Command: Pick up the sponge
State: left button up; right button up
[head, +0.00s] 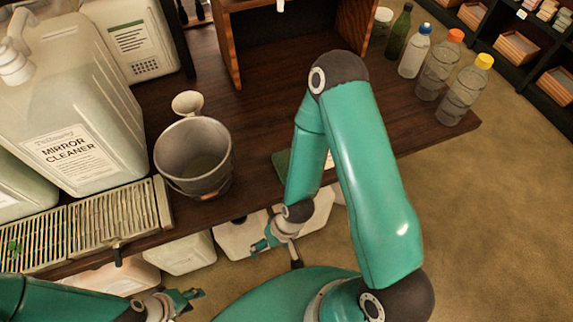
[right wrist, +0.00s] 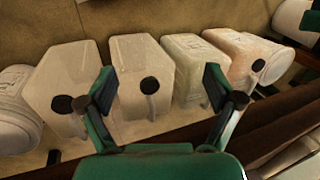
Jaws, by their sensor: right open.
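A flat green item (head: 281,164), which may be the sponge, lies on the dark wooden table near its front edge. My right arm hides part of it in the head view. My right gripper (head: 266,243) hangs in front of the table edge, apart from the green item. In the right wrist view its two fingers (right wrist: 160,88) are spread with nothing between them, facing white jugs below. The green item does not show in that view. My left gripper (head: 186,298) is low at the bottom left, in front of the table; its opening is unclear.
A grey metal bucket (head: 193,158) and a small white cup (head: 187,103) stand left of the green item. A large mirror cleaner jug (head: 75,140) and metal grates (head: 112,218) are further left. Several bottles (head: 437,68) stand at the back right. White jugs (right wrist: 147,75) sit below the table.

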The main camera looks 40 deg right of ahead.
jog(key=shift+o, duration=0.6)
jog(key=w+d+r+h+p, duration=0.1)
jog(key=w+d+r, duration=0.35)
jog(key=r, duration=0.45)
jog(key=w+d+r+t+h+p, duration=0.15)
jog(key=w+d+r, duration=0.3)
jog(key=r, duration=0.45)
jog(key=w+d+r+h+p, duration=0.25)
jog(key=d+r, duration=0.35)
jog(key=r, duration=0.3)
jog(key=b, duration=0.2)
send_over(287, 163)
jog(key=shift+m+g+y, duration=0.25)
jog(key=shift+m+y, duration=0.05)
jog(key=shift+m, duration=0.1)
jog(key=f, duration=1.1)
jog(key=shift+a, duration=0.2)
jog(key=shift+d+f, duration=0.2)
jog(key=shift+f, duration=2.4)
jog(key=shift+s, duration=0.1)
jog(key=c, duration=0.9)
jog(key=shift+o, duration=0.2)
